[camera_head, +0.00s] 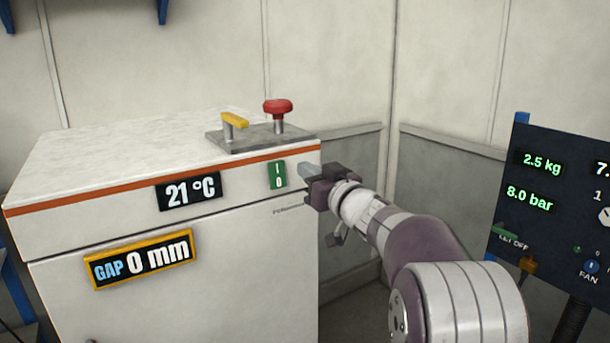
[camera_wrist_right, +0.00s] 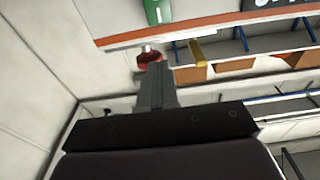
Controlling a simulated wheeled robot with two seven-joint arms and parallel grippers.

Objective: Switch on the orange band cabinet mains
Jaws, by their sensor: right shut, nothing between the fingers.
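The white cabinet with an orange band (camera_head: 110,191) stands at the left and middle of the head view. On its front is a green rocker switch (camera_head: 277,175) marked I and 0. The switch also shows at the top of the right wrist view (camera_wrist_right: 158,10). My right gripper (camera_head: 306,170) is shut and empty, just right of the switch near the cabinet's right front edge. The fingers (camera_wrist_right: 156,75) show in the wrist view, pointing up, apart from the switch in that picture. Whether the fingertips touch the cabinet cannot be told. My left gripper is not in view.
A red mushroom button (camera_head: 277,106) and a yellow lever (camera_head: 234,120) stand on a grey plate on the cabinet top. The front carries a 21 °C display (camera_head: 188,191) and a GAP 0 mm display (camera_head: 142,260). A dark panel (camera_head: 550,200) stands at the right.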

